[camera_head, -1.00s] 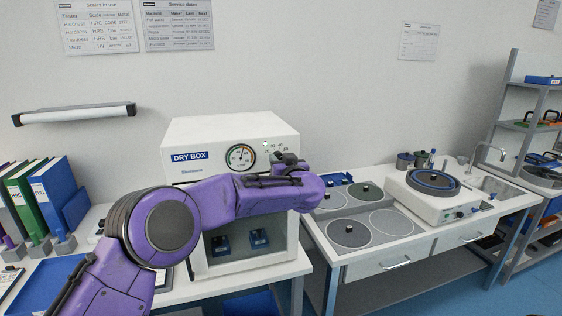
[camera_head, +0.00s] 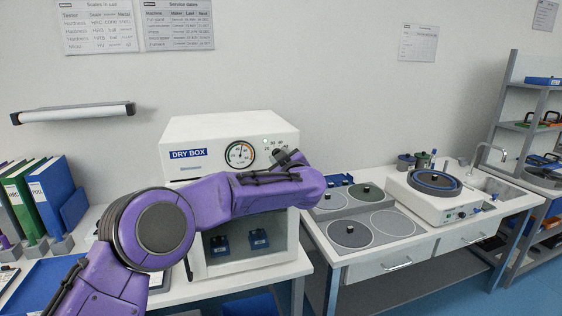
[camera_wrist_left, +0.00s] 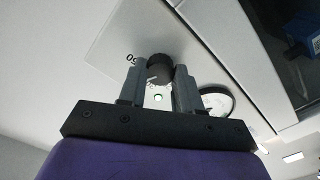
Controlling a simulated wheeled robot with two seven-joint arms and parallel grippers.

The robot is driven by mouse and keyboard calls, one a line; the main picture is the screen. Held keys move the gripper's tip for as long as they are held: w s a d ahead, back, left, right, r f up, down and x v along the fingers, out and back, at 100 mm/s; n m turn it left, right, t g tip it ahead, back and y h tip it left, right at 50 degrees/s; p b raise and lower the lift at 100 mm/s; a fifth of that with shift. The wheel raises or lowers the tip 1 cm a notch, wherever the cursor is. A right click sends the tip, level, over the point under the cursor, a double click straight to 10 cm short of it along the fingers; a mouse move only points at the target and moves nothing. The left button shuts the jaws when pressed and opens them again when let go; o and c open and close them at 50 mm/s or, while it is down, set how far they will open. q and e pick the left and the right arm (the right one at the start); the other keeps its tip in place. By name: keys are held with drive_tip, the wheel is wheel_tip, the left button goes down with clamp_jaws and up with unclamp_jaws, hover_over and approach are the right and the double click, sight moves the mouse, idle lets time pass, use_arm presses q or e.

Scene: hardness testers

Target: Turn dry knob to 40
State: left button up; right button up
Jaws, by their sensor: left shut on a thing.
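The white dry box (camera_head: 185,137) stands on the bench, with a round dial gauge (camera_head: 240,154) on its front. My left arm reaches across its front to the panel right of the gauge. In the left wrist view the black knob (camera_wrist_left: 159,68) sits between the fingers of my left gripper (camera_wrist_left: 160,82), which is shut on it. The wrist view shows part of one printed number beside the knob. The pointer's exact setting cannot be read. My right gripper is not in view.
Blue items sit behind the dry box window (camera_head: 240,262). Binders (camera_head: 50,190) stand at the left. A bench with grey discs (camera_head: 350,234) and a polishing machine (camera_head: 433,190) stands to the right.

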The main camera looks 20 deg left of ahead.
use_arm(q)
drive_tip(key=shift+n, duration=0.4)
drive_tip(key=o, duration=1)
drive_tip(key=shift+o, duration=0.2)
drive_tip(key=shift+s, duration=0.1)
drive_tip(key=b+v, duration=0.4)
drive_tip(key=v, duration=0.6)
drive_tip(key=shift+d, duration=0.2)
drive_tip(key=shift+s, duration=0.1)
